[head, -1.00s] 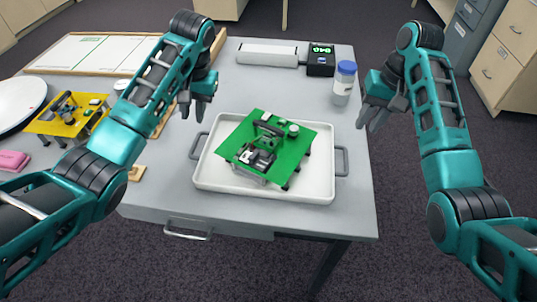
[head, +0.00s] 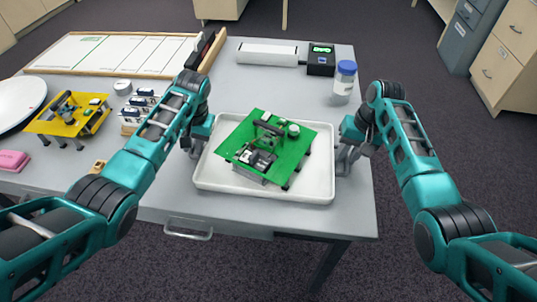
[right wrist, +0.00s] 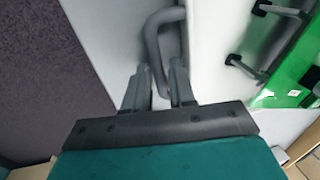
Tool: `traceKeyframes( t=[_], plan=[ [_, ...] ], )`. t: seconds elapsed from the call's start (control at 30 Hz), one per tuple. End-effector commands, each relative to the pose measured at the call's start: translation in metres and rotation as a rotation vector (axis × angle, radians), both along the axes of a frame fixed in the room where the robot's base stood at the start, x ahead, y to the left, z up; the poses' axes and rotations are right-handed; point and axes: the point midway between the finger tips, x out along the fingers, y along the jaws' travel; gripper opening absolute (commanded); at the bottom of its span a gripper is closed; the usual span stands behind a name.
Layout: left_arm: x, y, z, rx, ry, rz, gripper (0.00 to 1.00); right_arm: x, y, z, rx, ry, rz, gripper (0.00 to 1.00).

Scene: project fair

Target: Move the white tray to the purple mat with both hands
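The white tray (head: 215,183) lies flat on the grey table and carries a green board (head: 240,150) with a small model on it. My left gripper (head: 194,147) is at the tray's left handle, which is mostly hidden; its finger gap is too small to judge. My right gripper (head: 345,160) is at the right handle. In the right wrist view, the right gripper's (right wrist: 160,88) fingers stand apart, with the grey handle (right wrist: 153,40) running between them. No purple mat shows in these views.
A white bottle with a blue lid (head: 344,82) stands behind the tray's right side. A black display box (head: 321,60) is at the back. A yellow board with a model (head: 70,115), a pink block (head: 13,160) and a white planner board (head: 110,52) lie left.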

Motion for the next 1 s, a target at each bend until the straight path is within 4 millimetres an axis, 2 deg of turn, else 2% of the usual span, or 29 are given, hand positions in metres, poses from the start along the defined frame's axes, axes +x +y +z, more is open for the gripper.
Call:
traceKeyframes(
  t=[0.2,0.47,1.0],
  plan=[
    [-0.0002,0.0003,-0.0002,0.0,0.001,0.0,0.24,-0.0001,0.0001,-0.0002,0.0,0.0,0.0,0.24],
    [-0.0002,0.0002,0.0,0.0,0.001,0.0,0.0,0.0,0.0,0.0001,0.0,0.0,0.0,0.0],
    [0.0006,0.0,0.0017,0.0,-0.002,0.001,0.0,0.0009,0.0001,0.0021,0.001,-0.003,-0.001,0.0]
  ],
)
